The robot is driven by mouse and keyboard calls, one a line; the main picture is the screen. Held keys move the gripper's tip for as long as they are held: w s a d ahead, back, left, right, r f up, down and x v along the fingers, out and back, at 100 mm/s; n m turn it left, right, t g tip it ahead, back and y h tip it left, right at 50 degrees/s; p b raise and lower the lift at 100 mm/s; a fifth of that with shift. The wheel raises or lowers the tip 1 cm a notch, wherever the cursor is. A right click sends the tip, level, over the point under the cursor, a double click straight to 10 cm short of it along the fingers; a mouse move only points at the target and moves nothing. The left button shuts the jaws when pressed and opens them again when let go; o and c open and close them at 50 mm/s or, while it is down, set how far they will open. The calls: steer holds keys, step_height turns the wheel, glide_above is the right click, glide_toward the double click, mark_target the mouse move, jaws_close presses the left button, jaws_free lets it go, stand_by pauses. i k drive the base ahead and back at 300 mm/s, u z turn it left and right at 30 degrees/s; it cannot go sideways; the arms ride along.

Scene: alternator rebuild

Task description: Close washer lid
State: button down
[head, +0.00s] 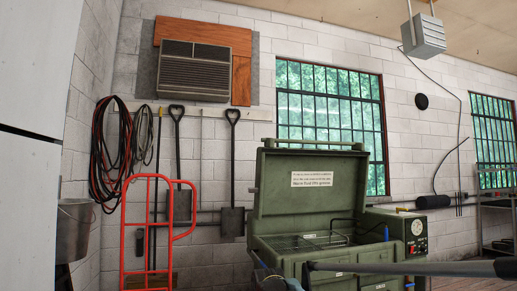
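The green parts washer (370,259) stands at the lower right of the head view. Its lid (310,203) is open, raised upright at the back, with a white label on its inner face. A wire basket (312,241) and a dark bent spout show inside the tub. A control panel with a gauge (417,228) is on its right side. I cannot make out my gripper in this view. The washer's lower front is cut off by the picture's edge.
A grey bar with a dark end (420,268) crosses in front of the washer; I cannot tell what it belongs to. A red hand truck (158,235) stands to the left. Shovels (232,215) and hoses hang on the wall. A metal bucket (75,230) is at far left.

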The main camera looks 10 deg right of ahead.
mark_target(289, 180)
steer(key=i, duration=0.95)
steer(key=z, duration=0.05)
